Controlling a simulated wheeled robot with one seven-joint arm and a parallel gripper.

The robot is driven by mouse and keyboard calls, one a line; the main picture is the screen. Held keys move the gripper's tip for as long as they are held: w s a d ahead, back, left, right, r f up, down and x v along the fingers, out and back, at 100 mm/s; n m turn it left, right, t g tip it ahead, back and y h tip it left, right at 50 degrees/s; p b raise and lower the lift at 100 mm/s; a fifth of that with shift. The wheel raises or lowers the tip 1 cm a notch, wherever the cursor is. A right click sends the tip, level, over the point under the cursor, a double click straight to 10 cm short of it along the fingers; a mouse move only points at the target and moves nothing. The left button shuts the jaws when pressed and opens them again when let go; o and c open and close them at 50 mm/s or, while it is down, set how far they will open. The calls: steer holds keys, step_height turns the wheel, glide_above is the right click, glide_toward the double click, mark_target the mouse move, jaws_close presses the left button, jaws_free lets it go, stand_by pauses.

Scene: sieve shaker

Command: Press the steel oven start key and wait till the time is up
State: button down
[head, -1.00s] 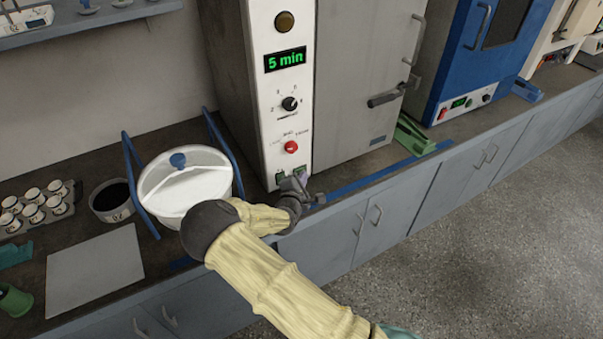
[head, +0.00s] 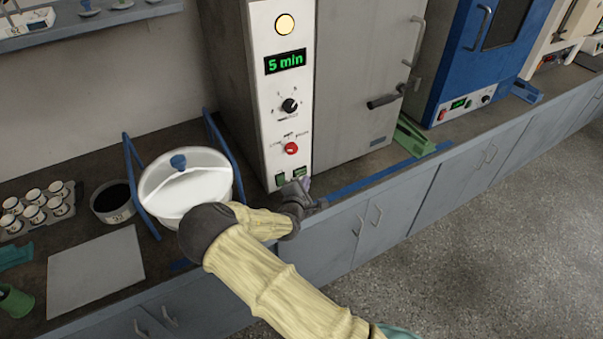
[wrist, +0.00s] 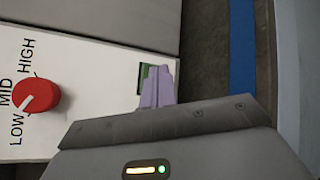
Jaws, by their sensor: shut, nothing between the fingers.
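The steel oven (head: 350,70) stands on the bench with a white control panel (head: 272,110) on its left side. Its round lamp (head: 285,24) is lit pale yellow, and its display (head: 285,61) reads "5 min" in green. Two small dark green keys sit low on the panel; the left key (head: 280,180) shows clear. My gripper (head: 303,183) is shut and empty, just in front of the right key (head: 300,172). In the wrist view the lilac fingertips (wrist: 157,87) overlap a green key (wrist: 143,78) and partly hide it; I cannot tell whether they touch it.
A black knob (head: 289,105) and red knob (head: 291,148) sit above the keys. A white lidded pot (head: 185,190) between blue rails stands left of the oven. A blue oven (head: 470,70) stands to the right. The floor in front is clear.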

steer(key=shift+s+d+p, duration=0.4)
steer(key=shift+s+d, duration=0.3)
steer(key=shift+s, duration=0.35)
steer(key=shift+s+d+p, duration=0.35)
steer(key=shift+s+d, duration=0.35)
steer(key=shift+s, duration=0.35)
steer(key=s+d+r+m+g, duration=0.3)
steer(key=s+d+m+g, duration=0.2)
steer(key=d+m+g, duration=0.5)
steer(key=s+d+r+m+g+y, duration=0.1)
steer(key=s+d+r+m, duration=0.2)
steer(key=s+r+m, duration=0.3)
steer(key=s+d+r+m+g+y, duration=0.1)
steer(key=s+d+r+m, duration=0.3)
steer(key=s+r, duration=0.5)
steer(key=s+m, duration=0.2)
steer(key=s, duration=0.2)
steer(key=shift+s+d+r+g+y, duration=0.25)
steer(key=shift+s+d+g+y, duration=0.05)
steer(key=shift+s, duration=0.1)
stand_by(2.6)
